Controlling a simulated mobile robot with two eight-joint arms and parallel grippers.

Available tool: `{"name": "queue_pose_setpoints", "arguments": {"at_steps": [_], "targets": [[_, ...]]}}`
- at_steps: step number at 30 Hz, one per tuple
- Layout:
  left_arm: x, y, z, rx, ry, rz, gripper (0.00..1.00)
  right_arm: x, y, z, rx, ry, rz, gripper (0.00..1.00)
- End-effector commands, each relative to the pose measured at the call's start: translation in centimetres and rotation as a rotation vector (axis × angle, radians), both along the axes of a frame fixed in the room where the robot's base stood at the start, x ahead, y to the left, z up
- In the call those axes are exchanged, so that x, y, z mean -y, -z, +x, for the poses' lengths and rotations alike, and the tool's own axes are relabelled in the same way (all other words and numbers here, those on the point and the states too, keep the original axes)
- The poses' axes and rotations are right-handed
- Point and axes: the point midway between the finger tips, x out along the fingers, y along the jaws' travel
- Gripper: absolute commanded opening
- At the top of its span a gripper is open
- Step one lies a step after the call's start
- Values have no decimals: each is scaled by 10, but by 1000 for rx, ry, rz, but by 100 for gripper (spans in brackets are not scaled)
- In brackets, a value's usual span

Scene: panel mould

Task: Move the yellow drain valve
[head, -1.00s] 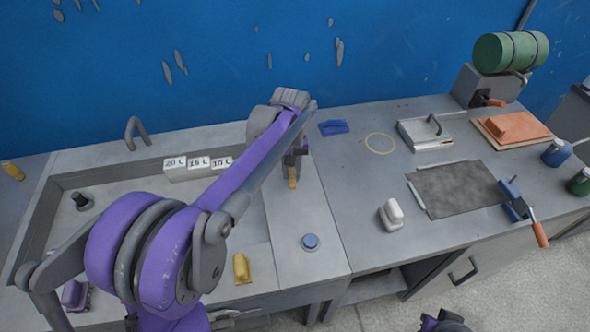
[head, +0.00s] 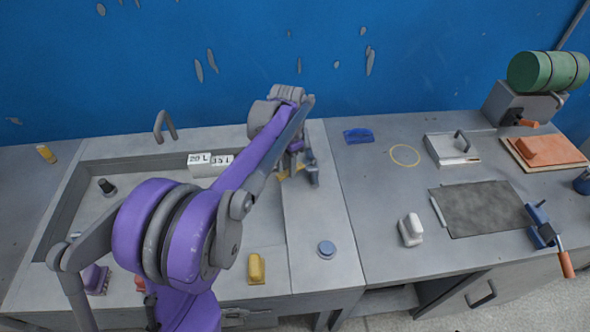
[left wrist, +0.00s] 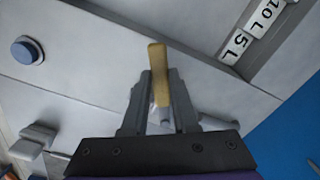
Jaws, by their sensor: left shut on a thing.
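The yellow drain valve (left wrist: 158,72) shows in the left wrist view as a slim yellow handle between the two grey fingers. My left gripper (left wrist: 160,88) is shut on it, with its upper end standing clear past the fingertips. In the head view a small part of the yellow valve (head: 284,175) shows beside my left gripper (head: 299,168), near the right rim of the sunken basin. My own arm hides much of the basin, and the valve's base cannot be made out. My right gripper is not in view.
White volume labels (head: 199,160) stand along the basin's back edge; my arm covers some. A round blue knob (head: 326,249) and a yellow block (head: 257,268) are nearer the front. A white-handled tool (head: 410,230) and dark mat (head: 484,208) lie on the right bench.

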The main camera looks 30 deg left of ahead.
Motion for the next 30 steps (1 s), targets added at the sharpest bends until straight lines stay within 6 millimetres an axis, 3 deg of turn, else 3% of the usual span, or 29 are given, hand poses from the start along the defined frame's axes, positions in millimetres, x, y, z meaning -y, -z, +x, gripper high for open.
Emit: {"name": "queue_pose_setpoints", "arguments": {"at_steps": [15, 30], "targets": [[-29, -1, 20, 1, 399, 2, 0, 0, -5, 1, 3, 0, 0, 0], [-35, -1, 28, 1, 517, 3, 0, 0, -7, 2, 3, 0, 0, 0]]}}
